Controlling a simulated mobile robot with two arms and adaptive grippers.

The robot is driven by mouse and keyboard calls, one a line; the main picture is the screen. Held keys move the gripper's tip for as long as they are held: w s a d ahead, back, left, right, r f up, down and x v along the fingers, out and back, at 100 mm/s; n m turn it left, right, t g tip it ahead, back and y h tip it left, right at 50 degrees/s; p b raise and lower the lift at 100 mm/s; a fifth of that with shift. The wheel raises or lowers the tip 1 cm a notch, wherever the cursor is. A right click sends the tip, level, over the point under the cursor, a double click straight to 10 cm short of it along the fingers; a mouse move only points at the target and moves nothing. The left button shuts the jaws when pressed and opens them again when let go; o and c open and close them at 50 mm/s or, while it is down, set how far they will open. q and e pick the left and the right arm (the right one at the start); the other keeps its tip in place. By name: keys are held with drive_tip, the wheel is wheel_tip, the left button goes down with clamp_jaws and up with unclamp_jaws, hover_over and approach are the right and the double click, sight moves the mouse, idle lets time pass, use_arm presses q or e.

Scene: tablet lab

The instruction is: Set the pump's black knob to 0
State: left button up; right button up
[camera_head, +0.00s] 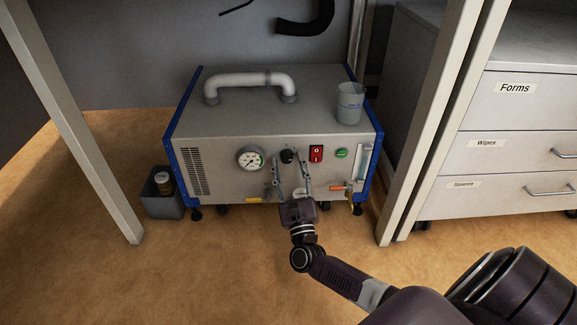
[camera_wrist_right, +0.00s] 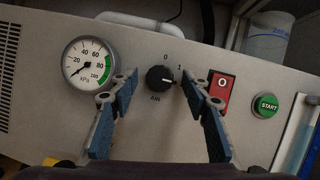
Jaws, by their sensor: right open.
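The pump (camera_head: 225,130) is a grey box with blue side edges under a bench. Its black knob (camera_head: 287,156) is on the front panel, between the gauge and the red switch. In the right wrist view the knob (camera_wrist_right: 159,79) has 0 marked above it, 1 to its upper right and AIR below. Its small white mark appears to point right, towards 1. My right gripper (camera_head: 289,161) is open in front of the panel. Its blue-padded fingers (camera_wrist_right: 160,88) are either side of the knob, apart from it. My left gripper is out of view.
A pressure gauge (camera_wrist_right: 88,63) is left of the knob; a red switch (camera_wrist_right: 222,90) and green START button (camera_wrist_right: 265,104) are right. A beaker (camera_head: 349,103) stands on the pump. Bench legs (camera_head: 440,125) flank it. A grey bin (camera_head: 160,200) stands at left.

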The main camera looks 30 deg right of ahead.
drive_tip(key=c, duration=1.1)
